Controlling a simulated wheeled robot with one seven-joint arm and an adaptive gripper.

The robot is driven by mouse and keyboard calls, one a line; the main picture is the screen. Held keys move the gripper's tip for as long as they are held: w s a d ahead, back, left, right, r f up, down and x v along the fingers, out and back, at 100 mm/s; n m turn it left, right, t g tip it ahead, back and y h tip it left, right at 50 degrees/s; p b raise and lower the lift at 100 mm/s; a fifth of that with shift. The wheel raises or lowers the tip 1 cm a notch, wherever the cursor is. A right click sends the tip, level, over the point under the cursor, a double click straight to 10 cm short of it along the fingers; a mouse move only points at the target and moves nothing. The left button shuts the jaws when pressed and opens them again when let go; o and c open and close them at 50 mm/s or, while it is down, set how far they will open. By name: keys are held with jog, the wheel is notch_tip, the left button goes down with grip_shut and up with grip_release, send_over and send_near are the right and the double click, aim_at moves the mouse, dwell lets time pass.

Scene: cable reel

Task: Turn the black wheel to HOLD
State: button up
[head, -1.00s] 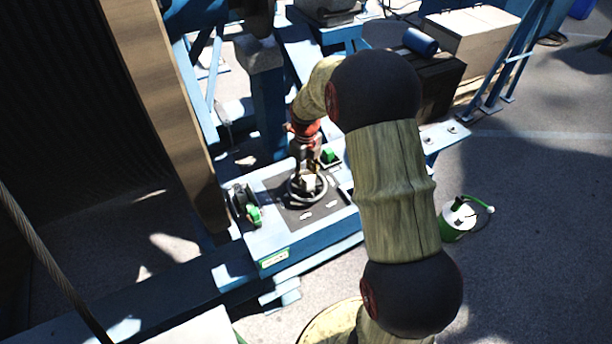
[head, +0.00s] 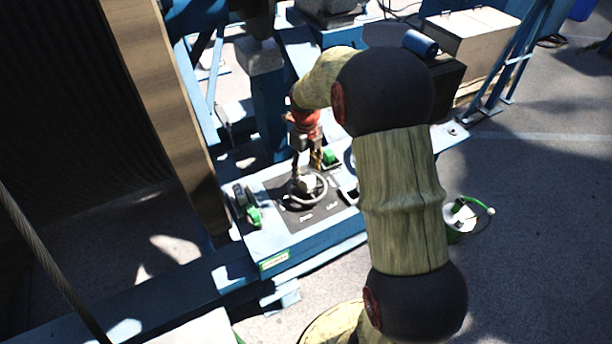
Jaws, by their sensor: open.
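The wheel (head: 323,195) is a dark ring with a pale, sunlit rim on a dark plate (head: 296,224) on top of the blue control box (head: 262,245). White labels show on the plate in front of the wheel, too small to read surely. My gripper (head: 306,176) points down over the wheel's hub from behind. Its fingers are apart, with the pale hub area between or just below them. I cannot tell whether they touch the wheel. My arm comes in from the right and hides part of the box's right side.
Green-handled parts sit on the box at the left (head: 253,215) and behind the wheel (head: 329,157). A large wooden reel flange (head: 165,110) rises close on the left.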

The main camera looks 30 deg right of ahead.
notch_tip(320, 180, up, 8)
jog(key=shift+f, duration=0.2)
dwell(0.5)
jog(key=s+a+f+n+t+b, duration=0.1)
jog(key=s+a+n+t+b, duration=0.1)
jog(key=s+a+n+b, duration=0.3)
jog(key=s+a+f+n+t+b, duration=0.1)
jog(key=s+a+n+b, duration=0.4)
jog(key=s+n, duration=0.7)
jog(key=s+a+f+n+t+b, duration=0.1)
jog(key=s+a+n+t+b, duration=0.1)
jog(key=s+a+n+b, duration=0.3)
jog(key=s+n+b, duration=0.1)
jog(key=s+n, duration=0.3)
jog(key=n, duration=0.7)
jog(key=shift+a+t, duration=0.3)
jog(key=shift+a, duration=0.1)
